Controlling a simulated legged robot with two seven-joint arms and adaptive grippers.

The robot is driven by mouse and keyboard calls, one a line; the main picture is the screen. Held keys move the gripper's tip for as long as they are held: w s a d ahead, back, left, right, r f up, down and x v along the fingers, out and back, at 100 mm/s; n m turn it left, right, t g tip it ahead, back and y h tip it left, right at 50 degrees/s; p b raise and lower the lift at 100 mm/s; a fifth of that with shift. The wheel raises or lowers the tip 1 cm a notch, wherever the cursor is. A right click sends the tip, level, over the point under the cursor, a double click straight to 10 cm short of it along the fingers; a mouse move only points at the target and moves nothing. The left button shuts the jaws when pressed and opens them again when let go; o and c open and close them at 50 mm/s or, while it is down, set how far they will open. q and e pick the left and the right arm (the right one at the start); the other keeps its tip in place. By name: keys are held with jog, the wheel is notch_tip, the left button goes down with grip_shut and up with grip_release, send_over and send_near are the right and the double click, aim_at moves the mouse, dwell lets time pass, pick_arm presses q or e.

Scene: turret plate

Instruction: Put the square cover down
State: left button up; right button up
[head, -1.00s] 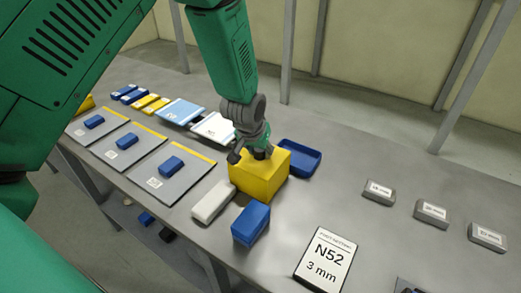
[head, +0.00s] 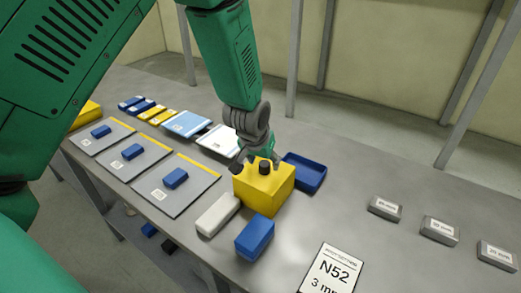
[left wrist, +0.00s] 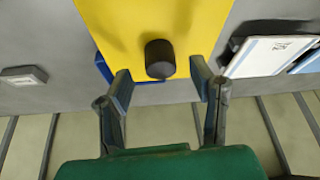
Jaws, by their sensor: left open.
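The square cover is a yellow box-shaped piece (head: 263,190) with a short black knob (head: 265,166) on top. It stands level on the grey table, in front of a blue open tray. In the left wrist view the cover (left wrist: 155,20) fills the upper middle, with the knob (left wrist: 160,58) near its edge. My left gripper (head: 256,164) is just over the cover's top and open. In the left wrist view its fingers (left wrist: 162,84) are spread on either side of the knob's line, apart from it. What is under the cover is hidden. My right gripper is not in view.
The blue tray (head: 318,172) is close behind the cover. A white block (head: 218,214) and a blue block (head: 254,238) are close in front. An N52 card (head: 328,272) and small grey labelled blocks (head: 439,229) lie right. Table between them is clear.

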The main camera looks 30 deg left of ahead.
pick_arm(q)
jog(key=v, duration=0.8)
jog(key=shift+o, duration=0.3)
jog(key=shift+s+d+r, duration=0.15)
jog(key=shift+d+r, duration=0.05)
jog(key=shift+r, duration=0.35)
jog(key=n+g+y+b, duration=0.2)
jog(key=n+g+b, duration=0.3)
jog(key=n, duration=1.5)
send_near(266, 163)
jog(key=shift+g, duration=0.5)
jog(key=x, duration=0.1)
jog(key=p+x, duration=0.1)
jog(key=x, duration=0.1)
jog(key=w+p+x, duration=0.1)
jog(key=x, duration=0.1)
jog(key=shift+d+f, duration=0.15)
jog(key=shift+f, duration=0.15)
jog(key=x, duration=0.2)
jog(key=p+x, duration=0.1)
jog(key=x, duration=0.1)
jog(key=shift+s+a+f+p, duration=0.25)
jog(key=shift+f+p, duration=0.05)
jog(key=shift+a+f, duration=0.15)
jog(key=shift+f, duration=0.15)
grip_shut()
